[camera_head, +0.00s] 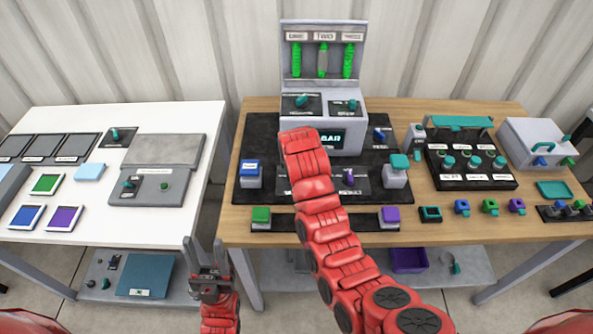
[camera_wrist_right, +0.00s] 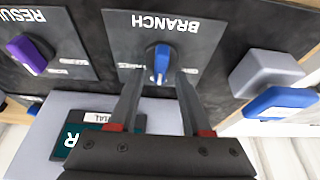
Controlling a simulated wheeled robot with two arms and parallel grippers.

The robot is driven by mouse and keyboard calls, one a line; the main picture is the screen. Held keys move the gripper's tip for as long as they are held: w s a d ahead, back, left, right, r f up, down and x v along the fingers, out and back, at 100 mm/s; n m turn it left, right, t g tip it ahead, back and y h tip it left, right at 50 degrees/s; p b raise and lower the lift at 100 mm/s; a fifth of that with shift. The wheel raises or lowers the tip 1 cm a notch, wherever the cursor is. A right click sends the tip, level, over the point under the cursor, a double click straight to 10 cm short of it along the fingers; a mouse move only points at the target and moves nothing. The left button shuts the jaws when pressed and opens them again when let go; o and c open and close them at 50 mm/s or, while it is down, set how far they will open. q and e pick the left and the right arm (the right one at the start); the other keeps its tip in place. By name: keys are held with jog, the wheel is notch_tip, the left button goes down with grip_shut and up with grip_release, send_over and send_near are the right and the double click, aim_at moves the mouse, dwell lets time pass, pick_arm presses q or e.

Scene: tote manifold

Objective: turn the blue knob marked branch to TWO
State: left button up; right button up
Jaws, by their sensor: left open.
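The blue knob (camera_wrist_right: 160,62) sits on a dark panel marked BRANCH (camera_wrist_right: 165,25), which appears upside down in the right wrist view. The knob's bar looks roughly vertical there; small labels beside it are too blurred to read. My right gripper (camera_wrist_right: 158,78) is open, with one fingertip on each side of the knob; I cannot tell whether they touch it. In the head view my right arm hides this knob and the right gripper. My left gripper (camera_head: 205,262) is open and empty, low in front of the gap between the tables.
A purple knob (camera_wrist_right: 27,54) marked RESULT and a blue button on a grey block (camera_wrist_right: 280,102) flank the panel. The white table (camera_head: 100,225) holds other panels.

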jog(key=b+v, duration=0.2)
jog(key=v, duration=0.4)
jog(key=p+v, duration=0.9)
jog(key=v, duration=0.2)
jog(key=shift+r, duration=0.25)
